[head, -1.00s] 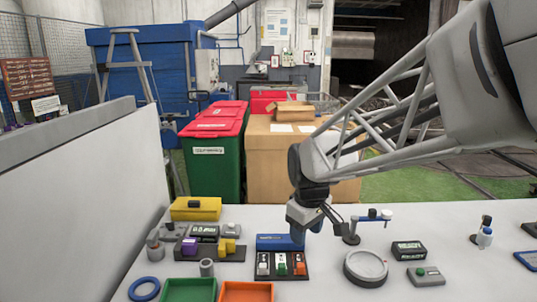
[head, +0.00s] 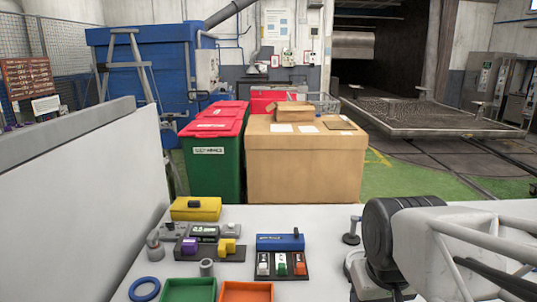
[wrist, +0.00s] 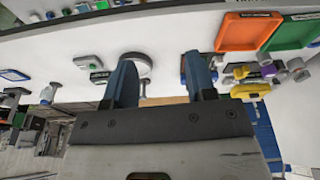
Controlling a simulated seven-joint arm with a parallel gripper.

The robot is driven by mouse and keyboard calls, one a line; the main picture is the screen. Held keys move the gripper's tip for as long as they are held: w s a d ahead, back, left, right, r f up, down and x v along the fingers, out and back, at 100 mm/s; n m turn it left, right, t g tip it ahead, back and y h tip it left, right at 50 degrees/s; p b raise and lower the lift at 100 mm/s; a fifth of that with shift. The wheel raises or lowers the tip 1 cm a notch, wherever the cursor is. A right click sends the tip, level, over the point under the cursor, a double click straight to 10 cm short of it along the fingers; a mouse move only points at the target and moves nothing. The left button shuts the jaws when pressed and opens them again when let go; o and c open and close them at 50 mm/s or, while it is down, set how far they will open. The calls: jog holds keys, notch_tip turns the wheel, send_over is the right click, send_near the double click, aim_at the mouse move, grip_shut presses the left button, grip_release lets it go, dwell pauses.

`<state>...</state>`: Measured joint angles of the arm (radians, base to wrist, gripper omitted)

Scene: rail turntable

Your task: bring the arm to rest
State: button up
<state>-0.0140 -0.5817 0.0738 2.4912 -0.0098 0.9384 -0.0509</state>
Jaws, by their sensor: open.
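My gripper shows in the wrist view (wrist: 160,85) with its two blue fingers spread apart and nothing between them. The wrist view is turned upside down, and the table items lie beyond the fingers. In the head view my arm fills the lower right corner above the table, and the gripper's fingers are hidden there. A round grey dish (wrist: 137,63) shows behind and between the fingers in the wrist view; in the head view my arm mostly covers it.
On the white table (head: 330,285) stand a blue case (head: 280,242), a black tray with coloured switches (head: 282,276), a yellow box (head: 196,208), a green bin (head: 189,290), an orange bin (head: 247,292) and a blue ring (head: 144,289).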

jog(key=shift+s+d+f+m, duration=0.2)
jog(key=shift+s+m, duration=0.05)
jog(key=shift+s, duration=0.45)
jog(key=shift+s+d+f+m, duration=0.15)
jog(key=shift+s+f+m, duration=0.1)
jog(key=shift+s, duration=0.45)
